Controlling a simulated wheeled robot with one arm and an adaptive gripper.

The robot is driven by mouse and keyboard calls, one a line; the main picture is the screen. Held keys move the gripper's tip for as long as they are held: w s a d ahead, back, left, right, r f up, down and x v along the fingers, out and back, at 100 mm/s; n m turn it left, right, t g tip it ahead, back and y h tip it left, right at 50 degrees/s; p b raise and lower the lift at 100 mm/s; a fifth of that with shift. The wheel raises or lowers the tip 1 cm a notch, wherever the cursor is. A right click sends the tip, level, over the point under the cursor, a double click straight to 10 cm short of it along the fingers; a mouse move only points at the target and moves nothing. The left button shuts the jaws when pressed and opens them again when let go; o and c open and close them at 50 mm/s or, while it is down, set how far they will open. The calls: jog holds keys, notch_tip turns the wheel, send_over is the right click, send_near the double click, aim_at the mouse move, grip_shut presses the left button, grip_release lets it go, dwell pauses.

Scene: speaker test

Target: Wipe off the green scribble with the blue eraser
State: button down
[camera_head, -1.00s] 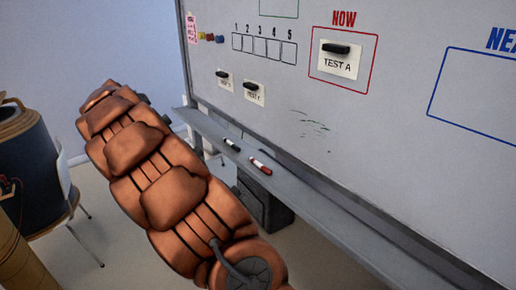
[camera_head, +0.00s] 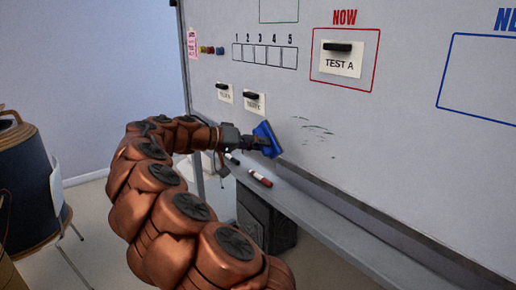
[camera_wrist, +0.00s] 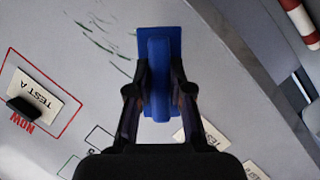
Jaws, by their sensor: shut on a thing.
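The blue eraser (camera_head: 267,139) is held in my gripper (camera_head: 255,143), near the lower part of the whiteboard. In the wrist view, the two black fingers of my gripper (camera_wrist: 160,92) stand on either side of the eraser's blue handle (camera_wrist: 159,60). The thin dark green scribble (camera_head: 318,129) is on the board just right of the eraser. It also shows in the wrist view (camera_wrist: 103,45), left of the eraser. The eraser's far face is hidden, and I cannot tell whether it touches the board.
Two small cards with black magnets and the TEST A card (camera_head: 341,62) hang on the board. A white chair (camera_head: 56,190) stands at the left.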

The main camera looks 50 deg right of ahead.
jog(key=d, duration=0.2)
jog(key=s+d+p, duration=0.1)
jog(key=d+p, duration=0.1)
jog(key=d, duration=0.1)
jog(key=shift+s+d, duration=0.25)
jog(key=shift+d, duration=0.1)
jog(key=shift+s+d, duration=0.25)
jog(key=shift+d, duration=0.65)
dwell(1.0)
